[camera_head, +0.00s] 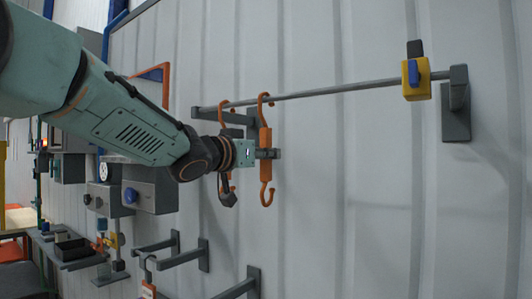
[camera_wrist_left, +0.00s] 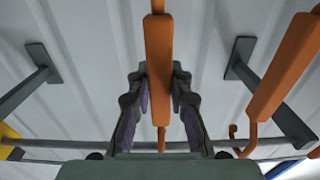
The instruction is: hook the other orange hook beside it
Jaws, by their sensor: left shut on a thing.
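My left gripper (camera_head: 268,153) is shut on the orange hook (camera_head: 265,138) at its middle. The hook is upright, with a curl at each end. Its top curl meets the grey rod (camera_head: 340,89) in the head view; I cannot tell whether it bears on the rod. In the left wrist view the held orange hook (camera_wrist_left: 158,45) stands between the fingers. Another orange hook (camera_head: 222,113) hangs at the rod to the left, partly hidden behind my gripper. It also shows at the right of the left wrist view (camera_wrist_left: 282,75). My right gripper is not in view.
A yellow block with a blue part (camera_head: 416,80) sits on the rod near its right bracket (camera_head: 456,105). Rod between it and the held hook is clear. More grey brackets (camera_head: 190,255) are below, and grey boxes (camera_head: 150,190) are on the wall at the left.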

